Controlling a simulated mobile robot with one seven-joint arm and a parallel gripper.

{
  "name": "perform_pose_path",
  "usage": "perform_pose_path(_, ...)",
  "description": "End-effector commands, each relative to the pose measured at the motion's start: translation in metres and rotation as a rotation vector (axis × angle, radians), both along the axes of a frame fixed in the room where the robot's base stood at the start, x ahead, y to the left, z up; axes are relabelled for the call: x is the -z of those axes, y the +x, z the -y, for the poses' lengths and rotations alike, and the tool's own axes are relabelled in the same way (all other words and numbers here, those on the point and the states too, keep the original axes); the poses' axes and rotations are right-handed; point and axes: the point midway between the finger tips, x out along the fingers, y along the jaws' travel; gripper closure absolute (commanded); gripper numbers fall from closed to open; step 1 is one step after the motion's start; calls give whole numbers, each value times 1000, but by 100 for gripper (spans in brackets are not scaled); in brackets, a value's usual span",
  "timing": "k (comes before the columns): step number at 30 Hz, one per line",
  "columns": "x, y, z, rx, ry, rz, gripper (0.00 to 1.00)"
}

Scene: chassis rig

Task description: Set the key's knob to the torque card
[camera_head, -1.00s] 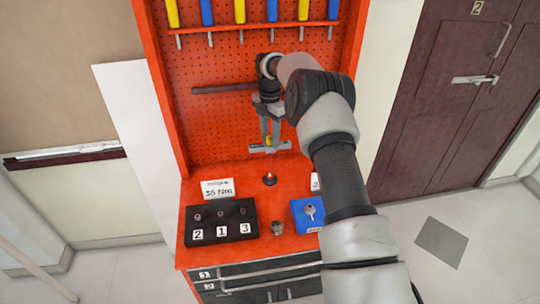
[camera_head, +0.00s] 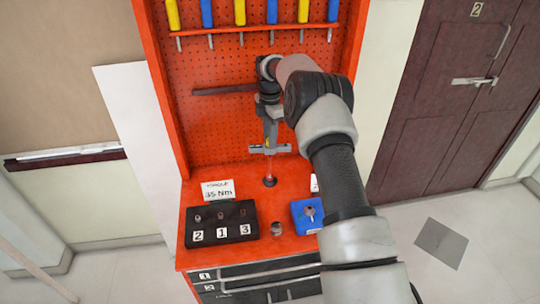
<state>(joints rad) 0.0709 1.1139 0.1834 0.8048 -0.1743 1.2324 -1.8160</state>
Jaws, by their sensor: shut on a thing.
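My gripper (camera_head: 270,138) is in front of the pegboard, over the red bench, and is shut on the key (camera_head: 256,149). The key shows as a grey crossbar with a small yellow part at its middle and a thin reddish shaft below. The shaft reaches down to about the dark round fitting (camera_head: 269,181) on the bench; I cannot tell whether they touch. The knob and its setting are too small to read. The white torque card (camera_head: 217,190) stands at the back left of the bench and reads 35 Nm.
A black holder (camera_head: 221,222) marked 2, 1, 3 sits front left. A small metal piece (camera_head: 277,229) stands beside it. A blue tray (camera_head: 302,215) sits at right. Several coloured-handled tools hang above; a dark bar (camera_head: 222,91) crosses the pegboard.

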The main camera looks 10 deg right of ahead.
Motion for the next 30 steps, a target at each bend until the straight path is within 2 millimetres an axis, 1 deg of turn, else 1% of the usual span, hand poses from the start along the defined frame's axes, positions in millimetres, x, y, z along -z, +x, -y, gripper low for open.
perform_pose_path(1,4,-2,0,69,-1,-9,92)
perform_pose_path(9,5,-3,0,561,-2,-9,92)
perform_pose_path(13,6,-3,0,724,-2,-9,92)
perform_pose_path(16,6,-3,0,770,-2,-10,92)
perform_pose_path(22,7,-3,0,771,-1,-10,92)
perform_pose_path(23,7,-3,0,770,-1,-10,75)
perform_pose_path(24,7,-3,-1,770,-1,-11,68)
perform_pose_path(25,7,-3,-1,770,-1,-11,66)
perform_pose_path(30,7,-3,-1,768,-2,-12,66)
